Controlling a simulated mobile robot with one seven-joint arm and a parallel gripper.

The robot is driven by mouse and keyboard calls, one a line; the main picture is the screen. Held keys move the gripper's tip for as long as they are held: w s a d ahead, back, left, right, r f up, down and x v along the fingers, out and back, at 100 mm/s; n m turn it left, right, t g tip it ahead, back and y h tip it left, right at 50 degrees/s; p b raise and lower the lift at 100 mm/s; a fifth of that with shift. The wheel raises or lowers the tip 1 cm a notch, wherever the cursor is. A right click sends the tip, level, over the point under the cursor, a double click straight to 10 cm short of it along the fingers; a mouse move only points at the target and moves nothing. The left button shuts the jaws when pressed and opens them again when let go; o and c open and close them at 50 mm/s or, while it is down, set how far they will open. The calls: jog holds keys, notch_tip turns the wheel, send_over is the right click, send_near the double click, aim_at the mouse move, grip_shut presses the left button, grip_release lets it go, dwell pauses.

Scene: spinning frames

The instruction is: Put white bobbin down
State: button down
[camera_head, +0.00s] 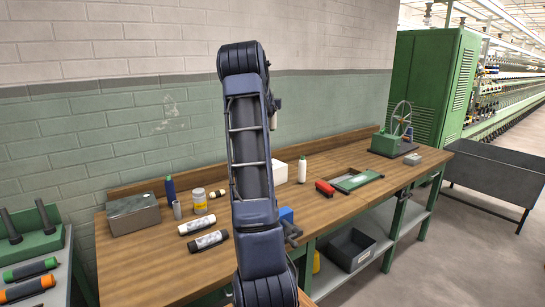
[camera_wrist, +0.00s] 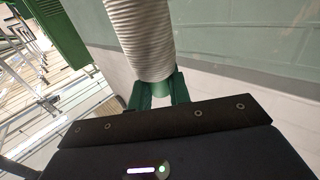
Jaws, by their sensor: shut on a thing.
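The white bobbin (camera_wrist: 145,38), wound with ridged white thread, is between the green fingers of my gripper (camera_wrist: 157,88) in the wrist view. My gripper is shut on its lower end, and the other end runs out of the top of the picture. The bobbin appears to be up in the air, with the wall behind it. In the head view my arm hides most of the gripper. A small pale piece at the arm's right edge may be part of the bobbin.
Bare wood lies along the front left and between the tray and wheel.

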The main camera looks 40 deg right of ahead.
notch_tip(320, 180, down, 19)
jog(key=shift+f, duration=0.15)
dwell(0.5)
jog(key=shift+f, duration=0.15)
jog(key=c, duration=1.3)
grip_release()
